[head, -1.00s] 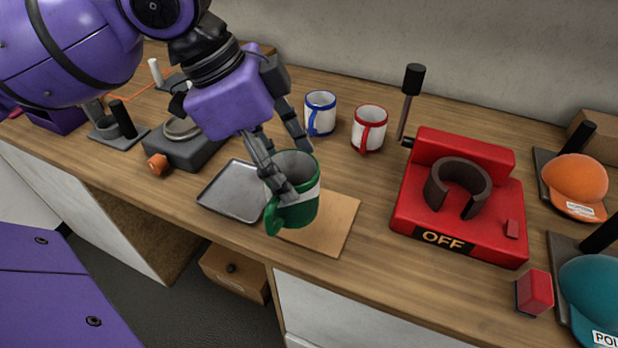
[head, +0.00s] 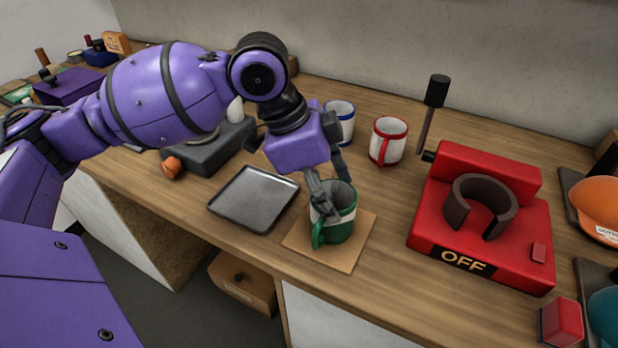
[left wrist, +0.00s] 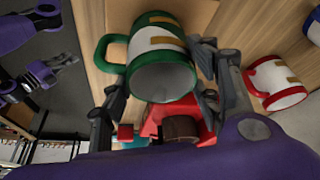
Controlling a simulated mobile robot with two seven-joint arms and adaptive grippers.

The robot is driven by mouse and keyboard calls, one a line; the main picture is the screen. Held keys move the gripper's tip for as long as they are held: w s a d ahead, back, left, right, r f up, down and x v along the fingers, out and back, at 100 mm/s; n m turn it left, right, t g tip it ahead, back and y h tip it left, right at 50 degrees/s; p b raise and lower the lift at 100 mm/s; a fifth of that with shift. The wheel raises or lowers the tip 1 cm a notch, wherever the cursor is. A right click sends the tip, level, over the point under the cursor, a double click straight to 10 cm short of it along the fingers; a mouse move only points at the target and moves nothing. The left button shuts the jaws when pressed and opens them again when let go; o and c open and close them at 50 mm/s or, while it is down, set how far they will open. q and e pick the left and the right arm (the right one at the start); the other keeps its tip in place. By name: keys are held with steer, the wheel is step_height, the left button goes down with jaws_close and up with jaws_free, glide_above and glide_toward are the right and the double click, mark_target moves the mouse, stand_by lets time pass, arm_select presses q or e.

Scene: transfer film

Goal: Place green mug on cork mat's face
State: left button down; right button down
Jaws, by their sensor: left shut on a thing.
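The green mug (head: 342,228) with a white band stands upright over the middle of the cork mat (head: 298,246), low against its face. Whether its base touches the mat I cannot tell. My left gripper (head: 335,190) is shut on the mug, one finger on its near side and the other behind. In the left wrist view the mug (left wrist: 160,77) sits between the fingers of this gripper (left wrist: 162,88), its handle to the left. A purple arm end with grey fingers, seemingly my right gripper (left wrist: 50,72), shows small at the left there; its opening is unclear.
A metal tray (head: 254,198) lies just left of the mat. A blue-trimmed mug (head: 344,118) and a red-trimmed mug (head: 388,142) stand behind. A red press (head: 490,225) marked OFF is to the right, with bare wood between it and the mat.

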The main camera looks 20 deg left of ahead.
arm_select(q)
steer(key=c, duration=0.6)
jaws_free()
steer(key=shift+r, duration=0.25)
steer(key=p+v, duration=0.1)
steer(key=v, duration=1)
steer(key=shift+a+r+p, duration=0.15)
steer(key=shift+r+p, duration=0.15)
steer(key=shift+f, duration=0.1)
